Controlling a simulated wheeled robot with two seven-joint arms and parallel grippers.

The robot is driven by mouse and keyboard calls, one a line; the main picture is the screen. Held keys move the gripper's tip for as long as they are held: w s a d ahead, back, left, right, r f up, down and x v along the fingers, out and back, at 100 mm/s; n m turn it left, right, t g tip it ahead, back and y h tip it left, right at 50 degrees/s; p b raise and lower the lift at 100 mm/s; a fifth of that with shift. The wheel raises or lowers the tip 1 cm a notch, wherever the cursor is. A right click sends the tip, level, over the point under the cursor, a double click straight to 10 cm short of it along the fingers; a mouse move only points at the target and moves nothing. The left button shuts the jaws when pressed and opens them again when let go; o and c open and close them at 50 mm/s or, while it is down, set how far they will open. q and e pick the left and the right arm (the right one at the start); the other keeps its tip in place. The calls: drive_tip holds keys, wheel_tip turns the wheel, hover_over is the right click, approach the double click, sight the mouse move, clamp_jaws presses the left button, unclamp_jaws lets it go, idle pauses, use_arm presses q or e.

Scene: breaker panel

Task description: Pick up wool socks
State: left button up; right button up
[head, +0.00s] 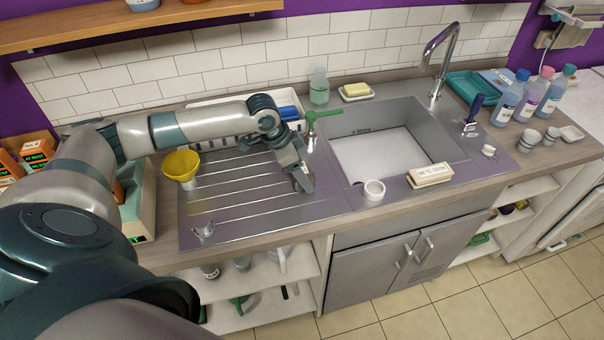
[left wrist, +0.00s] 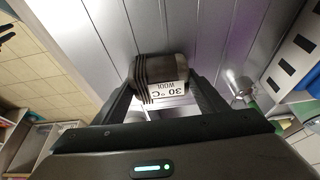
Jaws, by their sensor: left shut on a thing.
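The wool socks (left wrist: 159,72) are a dark brown rolled bundle with ribbed bands and a white label reading "30 °C WOOL". In the left wrist view they sit between the two fingers of my left gripper (left wrist: 163,100), which is shut on them. In the head view my left gripper (head: 303,180) is low over the right part of the ribbed metal drainboard (head: 235,208), beside the sink basin. The socks (head: 298,186) are mostly hidden behind the fingers there. I cannot tell whether they touch the drainboard. My right gripper is not in view.
The sink basin (head: 440,135) lies right of the gripper, with a white cup (head: 374,190) and a labelled block (head: 430,175) on its front edge. A yellow funnel (head: 181,166) stands left. Bottles (head: 510,98) stand far right.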

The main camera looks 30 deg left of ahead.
sight(307, 170)
use_arm(q)
wheel_tip(307, 170, up, 4)
drive_tip(key=shift+d+f+b, duration=0.1)
drive_tip(key=shift+b, duration=0.9)
drive_tip(key=s+d+r+b, duration=0.3)
drive_tip(key=s+d+r, duration=0.4)
drive_tip(key=s, duration=0.1)
drive_tip(key=shift+s+d, duration=0.3)
drive_tip(key=shift+w, duration=0.15)
